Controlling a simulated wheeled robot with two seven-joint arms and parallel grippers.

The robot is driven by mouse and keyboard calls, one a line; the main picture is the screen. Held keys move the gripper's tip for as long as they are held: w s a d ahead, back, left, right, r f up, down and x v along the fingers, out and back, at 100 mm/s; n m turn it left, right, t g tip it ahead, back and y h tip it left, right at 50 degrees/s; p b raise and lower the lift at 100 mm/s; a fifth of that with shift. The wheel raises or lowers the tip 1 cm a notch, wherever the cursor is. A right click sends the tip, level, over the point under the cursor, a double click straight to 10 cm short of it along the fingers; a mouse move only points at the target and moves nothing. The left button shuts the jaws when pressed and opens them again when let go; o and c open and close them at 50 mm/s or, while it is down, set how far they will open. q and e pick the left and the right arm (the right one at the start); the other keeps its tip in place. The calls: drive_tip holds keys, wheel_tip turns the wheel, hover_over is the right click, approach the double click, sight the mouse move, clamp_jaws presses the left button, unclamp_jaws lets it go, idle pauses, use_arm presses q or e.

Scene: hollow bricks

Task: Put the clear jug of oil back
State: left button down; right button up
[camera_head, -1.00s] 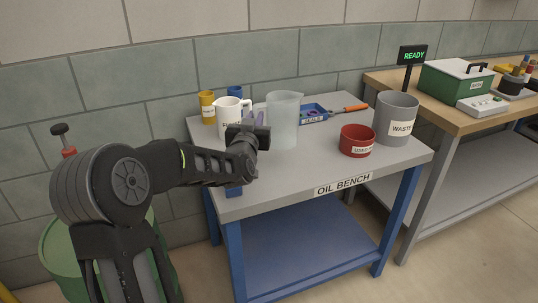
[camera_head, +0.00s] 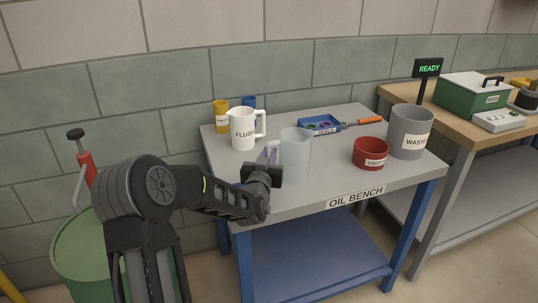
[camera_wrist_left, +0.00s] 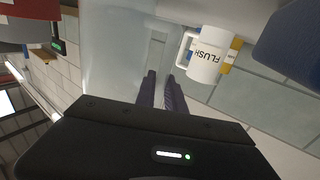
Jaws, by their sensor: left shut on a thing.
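The clear jug (camera_head: 296,157) is upright over the front part of the oil bench top (camera_head: 232,176). I cannot tell whether its base touches the surface. In the left wrist view the jug (camera_wrist_left: 112,48) is a large pale shape just beyond the fingers. My left gripper (camera_head: 269,158) is shut on the jug's handle side, at its left; the handle is mostly hidden by the fingers. The fingers show in the left wrist view (camera_wrist_left: 161,88). My right gripper is out of view.
A white FLUSH mug (camera_head: 242,130) stands behind left, with yellow (camera_head: 221,113) and blue (camera_head: 249,104) containers. The bench's front left is bare.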

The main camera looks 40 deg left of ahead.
use_arm(q)
drive_tip(key=shift+r, duration=0.1)
drive_tip(key=c, duration=1.9)
unclamp_jaws()
drive_tip(key=shift+f, duration=0.2)
drive_tip(key=o, duration=0.5)
drive_tip(key=shift+r, duration=0.15)
drive_tip(key=shift+s+d, duration=0.1)
drive_tip(key=b+v, duration=0.1)
drive_tip(key=v, duration=1)
drive_tip(key=shift+s, duration=0.4)
drive_tip(key=shift+d, duration=0.1)
